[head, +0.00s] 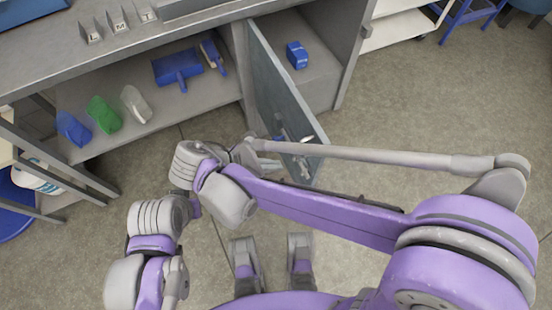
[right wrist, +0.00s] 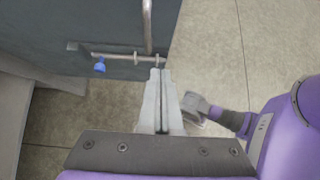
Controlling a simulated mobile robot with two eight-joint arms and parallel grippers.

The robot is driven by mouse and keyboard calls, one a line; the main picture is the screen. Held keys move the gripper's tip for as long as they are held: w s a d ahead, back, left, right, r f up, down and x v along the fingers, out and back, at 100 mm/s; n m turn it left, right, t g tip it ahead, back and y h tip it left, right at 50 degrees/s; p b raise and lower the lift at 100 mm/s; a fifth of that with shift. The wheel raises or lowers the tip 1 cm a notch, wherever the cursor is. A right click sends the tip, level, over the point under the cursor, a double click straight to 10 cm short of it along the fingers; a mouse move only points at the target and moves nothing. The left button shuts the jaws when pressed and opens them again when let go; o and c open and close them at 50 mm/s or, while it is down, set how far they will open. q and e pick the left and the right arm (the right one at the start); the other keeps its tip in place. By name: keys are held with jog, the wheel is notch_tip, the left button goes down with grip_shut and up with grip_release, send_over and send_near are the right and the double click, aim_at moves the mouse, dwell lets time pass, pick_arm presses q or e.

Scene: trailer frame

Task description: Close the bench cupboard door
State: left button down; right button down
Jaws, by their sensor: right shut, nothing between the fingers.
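The bench cupboard door (head: 285,85) is a grey-blue panel. It stands open, swung out from the bench beside the divider. Its outer face (right wrist: 100,25) fills the upper left of the right wrist view. That face carries a metal bar handle (right wrist: 148,28) and latch rod, with a small blue piece (right wrist: 100,66) at the left. My right gripper (right wrist: 161,73) is shut and empty. Its fingertips are at the rod's right end, close to the door's free edge; I cannot tell whether they touch. In the head view my arm partly covers this area. My left gripper does not show.
The cupboard compartment holds a blue box (head: 297,55). A white cart (head: 400,28) and a blue stool stand behind at the right. The floor (head: 400,110) right of the door is clear.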

aim_at(313, 161)
jog(key=shift+w+d+f+b, duration=0.45)
jog(key=shift+d+f, duration=0.4)
jog(key=shift+d, duration=0.6)
jog(key=shift+w+d+f+b, duration=0.25)
jog(key=shift+w+d+f, duration=0.5)
jog(key=shift+d, duration=0.65)
jog(key=shift+w+d+f+b, duration=0.35)
jog(key=shift+d+f, duration=0.65)
jog(key=shift+d, duration=0.45)
